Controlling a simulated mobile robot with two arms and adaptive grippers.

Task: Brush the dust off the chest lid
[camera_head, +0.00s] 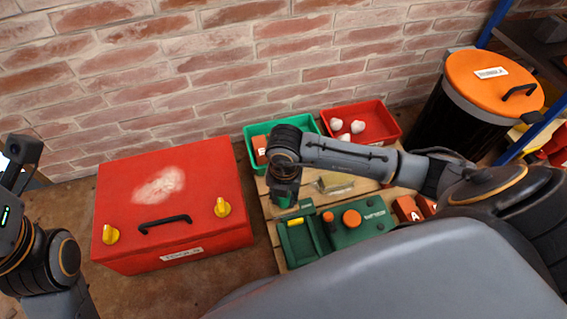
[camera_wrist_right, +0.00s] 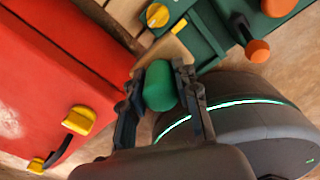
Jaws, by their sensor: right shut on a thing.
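The red chest (camera_head: 120,195) stands at the left against the wall, its lid shut. A pale dust patch (camera_head: 160,186) lies on the lid, behind a black handle (camera_head: 165,223) and between two yellow latches. My right gripper (camera_head: 284,197) is to the right of the chest, over the pallet. In the right wrist view it is shut on a green brush (camera_wrist_right: 160,85), whose tan end shows past the fingers. The brush is apart from the lid. Of my left arm only dark links show at the left edge; its fingers are not visible.
The wooden pallet (camera_head: 265,205) bears a green bin (camera_head: 250,130), a red bin (camera_head: 385,112) with white lumps and a green tool case (camera_head: 362,225). A black barrel with an orange lid (camera_head: 480,75) stands at the back right. The brick wall closes off the back.

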